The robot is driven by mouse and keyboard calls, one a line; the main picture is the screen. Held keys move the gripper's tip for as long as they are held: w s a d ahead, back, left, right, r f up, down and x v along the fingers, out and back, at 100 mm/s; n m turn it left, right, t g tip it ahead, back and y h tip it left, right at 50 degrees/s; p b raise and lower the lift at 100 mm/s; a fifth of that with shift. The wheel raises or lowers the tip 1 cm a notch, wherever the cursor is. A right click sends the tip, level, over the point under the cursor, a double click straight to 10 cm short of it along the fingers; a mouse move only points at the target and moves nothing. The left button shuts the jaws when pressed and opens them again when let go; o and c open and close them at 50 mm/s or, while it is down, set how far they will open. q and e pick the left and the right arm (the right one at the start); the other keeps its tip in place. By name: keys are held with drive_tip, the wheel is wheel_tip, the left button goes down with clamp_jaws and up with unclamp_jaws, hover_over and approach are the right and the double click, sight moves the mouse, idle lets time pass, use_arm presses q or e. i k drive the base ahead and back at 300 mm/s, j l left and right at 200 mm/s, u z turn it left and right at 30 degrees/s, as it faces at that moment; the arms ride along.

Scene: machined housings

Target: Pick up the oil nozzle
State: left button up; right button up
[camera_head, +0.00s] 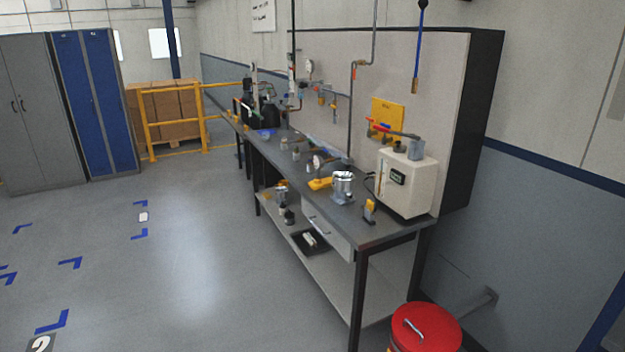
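I cannot tell for certain which thing is the oil nozzle. A slim blue piece with a brass-coloured lower end (415,86) hangs upright in front of the back panel, above the right end of the workbench (385,232). A small yellow and black piece (369,210) stands on the bench near its front right corner. A grey fitting with a red-tipped lever (414,148) sits on top of a white box-shaped machine (405,185). Neither of my grippers shows in the head view.
A red-lidded bin (427,328) stands on the floor by the bench's near right leg. A metal cup-like part (343,184) and several fittings crowd the benchtop. The floor left of the bench is open. Yellow railings (178,120) and lockers (88,100) stand farther back.

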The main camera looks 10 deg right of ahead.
sight(368, 216)
drive_tip(key=i+j, duration=0.1)
drive_tip(key=i, duration=1.55)
drive_tip(key=l+z, duration=0.05)
drive_tip(key=l, duration=0.05)
